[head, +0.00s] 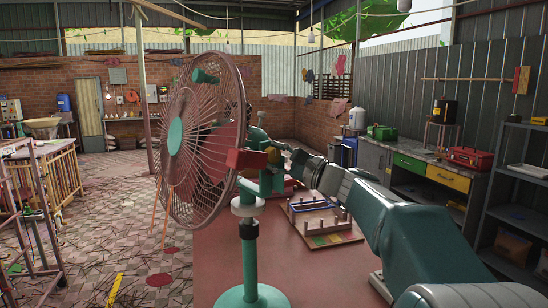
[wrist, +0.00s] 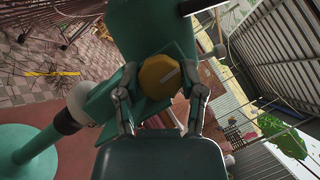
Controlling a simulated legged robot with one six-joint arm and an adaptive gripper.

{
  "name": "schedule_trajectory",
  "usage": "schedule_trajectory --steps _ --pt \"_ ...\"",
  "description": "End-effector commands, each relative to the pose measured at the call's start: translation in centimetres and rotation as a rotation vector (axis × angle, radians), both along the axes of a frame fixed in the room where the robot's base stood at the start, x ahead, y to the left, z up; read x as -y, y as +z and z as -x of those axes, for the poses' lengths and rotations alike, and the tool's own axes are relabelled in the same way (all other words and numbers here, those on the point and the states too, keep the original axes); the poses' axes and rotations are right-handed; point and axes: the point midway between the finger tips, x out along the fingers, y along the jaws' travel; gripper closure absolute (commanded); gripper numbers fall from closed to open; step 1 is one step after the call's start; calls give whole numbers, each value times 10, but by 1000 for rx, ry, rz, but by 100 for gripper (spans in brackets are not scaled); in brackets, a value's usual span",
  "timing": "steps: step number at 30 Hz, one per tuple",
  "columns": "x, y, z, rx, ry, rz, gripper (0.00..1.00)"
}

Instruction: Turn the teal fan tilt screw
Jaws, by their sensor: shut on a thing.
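The teal fan (head: 249,262) stands on the table, with a round wire cage facing left and a teal hub. Its tilt screw has an ochre, many-sided knob (wrist: 158,74) with a pale mark on its face; the knob also shows at the fan's neck in the head view (head: 273,154). My gripper (wrist: 160,80) reaches the neck from the right, with one finger on each side of the knob, shut on it. In the head view my gripper (head: 279,157) is small and partly merges with the teal neck. The screw's shaft is hidden behind the knob.
A workbench with drawers (head: 408,160) and a dark shelf stand at the right. The tabletop in front of the board is clear.

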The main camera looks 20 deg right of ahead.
Motion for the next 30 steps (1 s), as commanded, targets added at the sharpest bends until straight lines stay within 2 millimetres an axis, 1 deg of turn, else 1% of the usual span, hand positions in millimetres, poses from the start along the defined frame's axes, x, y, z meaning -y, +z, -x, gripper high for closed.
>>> schedule_trajectory --steps 1,13,14,15,16,26,30 --pt "0 -7 -2 -16 1 -2 96" --pt "0 -8 -2 -19 2 -6 96" --pt "0 -8 -2 -19 2 -6 35" --pt "0 -8 -2 -19 2 -6 17" --pt "0 -7 -2 -18 1 -6 14" --pt "0 -3 -1 -10 0 -7 14" --pt "5 -4 4 -9 -1 -6 14"
